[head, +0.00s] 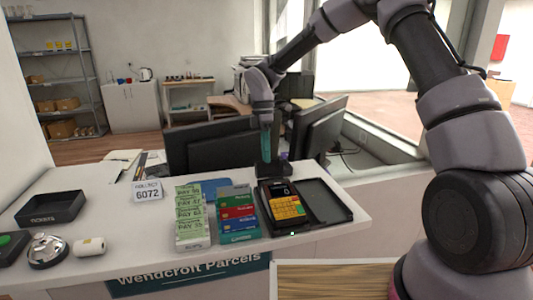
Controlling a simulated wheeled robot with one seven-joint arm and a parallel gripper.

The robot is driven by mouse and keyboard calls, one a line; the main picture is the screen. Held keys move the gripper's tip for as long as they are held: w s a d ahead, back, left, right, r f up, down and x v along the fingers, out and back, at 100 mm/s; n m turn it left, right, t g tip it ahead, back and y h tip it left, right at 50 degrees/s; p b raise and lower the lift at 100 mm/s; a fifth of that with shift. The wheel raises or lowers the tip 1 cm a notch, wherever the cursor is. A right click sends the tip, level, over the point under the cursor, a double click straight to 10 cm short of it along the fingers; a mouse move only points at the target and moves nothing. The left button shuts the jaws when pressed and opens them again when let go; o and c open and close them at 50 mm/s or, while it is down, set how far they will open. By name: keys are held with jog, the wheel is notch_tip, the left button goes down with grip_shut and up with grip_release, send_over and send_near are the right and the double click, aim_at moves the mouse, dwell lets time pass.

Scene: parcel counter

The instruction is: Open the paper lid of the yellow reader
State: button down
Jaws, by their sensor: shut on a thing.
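The yellow reader (285,206) lies in a black tray (336,211) near the counter's right end, its yellow keys toward me and its dark screen part behind them. A black piece (272,170) stands up at the reader's far end; it looks like the paper lid, but its join to the reader is unclear against the dark monitors. My gripper (266,157) points straight down above the far end of the reader, its teal fingers shut and their tips at this black piece. The exact contact is too small to see.
A rack of coloured cards (238,212) and green pay slips (190,215) stand left of the reader. Dark monitors (322,127) crowd close behind my gripper. A sign (147,191), a TICKETS tray (50,208) and a bell (47,251) are farther left.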

jog(key=c, duration=0.8)
grip_release()
jog(key=shift+c, duration=0.2)
jog(key=v, duration=1)
jog(key=shift+r, duration=0.4)
jog(key=shift+w, duration=0.15)
